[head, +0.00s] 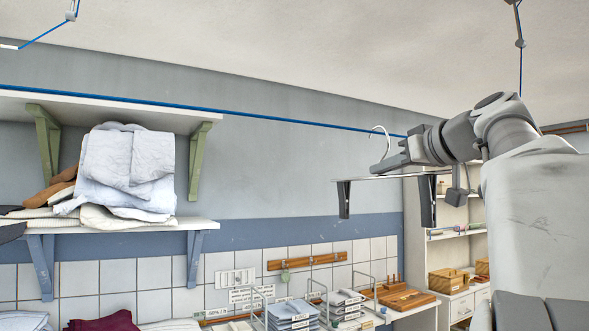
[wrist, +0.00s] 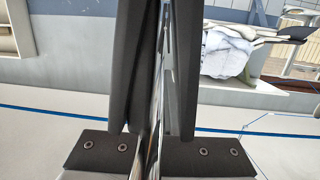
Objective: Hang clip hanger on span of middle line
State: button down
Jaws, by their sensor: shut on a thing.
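A clip hanger (head: 385,178) with a pale hook, a thin metal bar and two dark clips is held in the head view. My gripper (head: 392,163) is shut on it near the base of the hook. The bar is about level, with the clips hanging down. A blue line (head: 215,110) runs across the head view, and the hook's top overlaps it in the picture. I cannot tell whether they touch. In the wrist view the hanger is a thin edge-on strip (wrist: 155,110) between my dark fingers, and a blue line (wrist: 60,112) passes behind them.
A wall shelf (head: 205,225) with folded linen (head: 125,165) stands at left, under an upper shelf (head: 85,105). Paper trays (head: 292,312) and a wooden rack (head: 400,298) are below. A white shelf unit (head: 415,225) is behind my arm. Other line pieces hang at the upper corners.

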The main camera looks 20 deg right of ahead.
jog(key=shift+f, duration=0.15)
jog(key=c, duration=1)
grip_release()
jog(key=shift+o, duration=0.2)
jog(key=shift+s, duration=0.1)
jog(key=s+r, duration=0.3)
jog(key=s, duration=1.4)
jog(key=shift+d, duration=0.15)
jog(key=shift+d, duration=0.1)
